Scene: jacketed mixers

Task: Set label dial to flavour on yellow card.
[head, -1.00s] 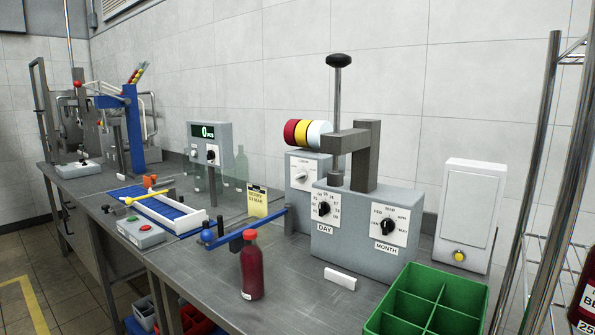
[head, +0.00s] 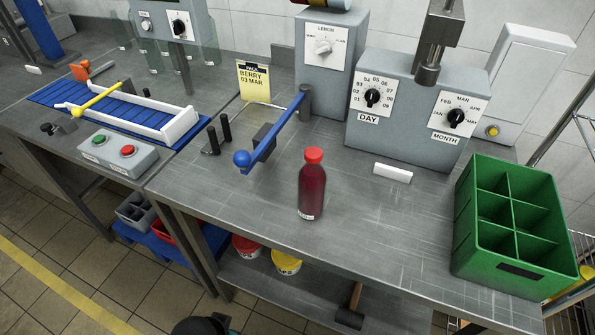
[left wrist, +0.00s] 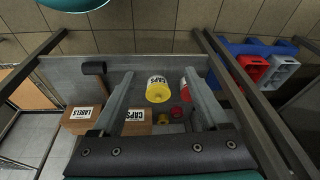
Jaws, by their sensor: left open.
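The yellow card (head: 254,83) stands on the bench and reads PACK, BERRY, 03 MAR. The label dial (head: 323,46) is a white knob on a white plate on the grey box right of the card. LEMON is readable at the top of its plate; the other words are too small to read surely. The knob's pointing direction is unclear. My left gripper (left wrist: 158,75) is open and empty in the left wrist view, facing the lower shelf, away from the dial. My right gripper is in neither view.
A red bottle (head: 312,186) stands on the bench in front of the blue lever (head: 270,133). Black DAY (head: 372,97) and MONTH (head: 456,117) dials are to the right. A green crate (head: 466,243) stands at the right edge. A yellow caps tub (left wrist: 158,90) sits below.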

